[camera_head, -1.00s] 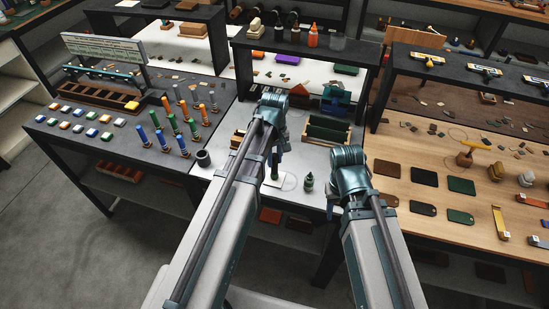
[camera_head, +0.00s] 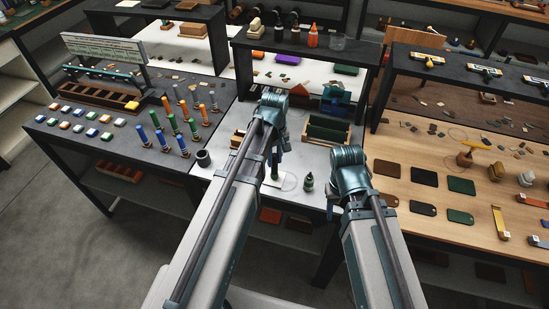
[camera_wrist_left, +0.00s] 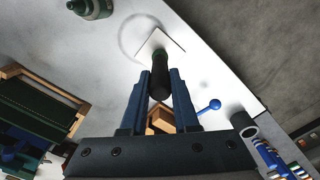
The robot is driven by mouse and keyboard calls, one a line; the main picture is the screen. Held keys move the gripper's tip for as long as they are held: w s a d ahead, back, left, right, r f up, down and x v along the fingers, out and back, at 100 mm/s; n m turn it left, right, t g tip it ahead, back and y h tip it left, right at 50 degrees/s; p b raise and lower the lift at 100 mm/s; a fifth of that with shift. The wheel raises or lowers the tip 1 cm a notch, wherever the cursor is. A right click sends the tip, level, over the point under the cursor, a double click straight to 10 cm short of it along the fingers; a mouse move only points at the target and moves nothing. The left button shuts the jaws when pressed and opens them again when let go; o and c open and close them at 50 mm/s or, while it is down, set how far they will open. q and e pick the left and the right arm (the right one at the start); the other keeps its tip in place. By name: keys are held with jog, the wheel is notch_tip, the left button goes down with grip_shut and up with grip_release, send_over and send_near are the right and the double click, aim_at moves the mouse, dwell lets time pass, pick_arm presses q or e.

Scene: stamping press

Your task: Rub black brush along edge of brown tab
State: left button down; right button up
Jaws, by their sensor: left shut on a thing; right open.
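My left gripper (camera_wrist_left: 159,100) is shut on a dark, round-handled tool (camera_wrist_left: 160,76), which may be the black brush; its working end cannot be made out. The tool's far end is at a small white square (camera_wrist_left: 166,43) on the pale bench; contact cannot be told. In the head view, my left gripper (camera_head: 275,172) is over the middle bench. My right gripper (camera_head: 334,209) is open near that bench's front edge, its fingers mostly hidden. Brown tabs lie on the wooden bench at right: a larger one (camera_head: 387,169) and a smaller one (camera_head: 388,200). No gripper is at them.
A dark green bottle (camera_head: 308,181) stands right of my left gripper. A wooden holder with green panels (camera_head: 327,130) is behind it. A dark cup (camera_head: 203,158) and upright coloured-handled tools (camera_head: 181,142) stand to the left. Green tabs (camera_head: 461,185) lie at right.

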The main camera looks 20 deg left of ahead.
pick_arm(q)
jog(key=shift+r+p, duration=3.4)
jog(key=shift+r, duration=0.05)
jog(key=shift+r, duration=0.25)
notch_tip(320, 180, up, 6)
jog(key=p, duration=0.6)
jog(key=w+a, duration=1)
jog(key=w, duration=0.3)
jog(key=shift+s+f, duration=0.1)
jog(key=shift+f, duration=0.05)
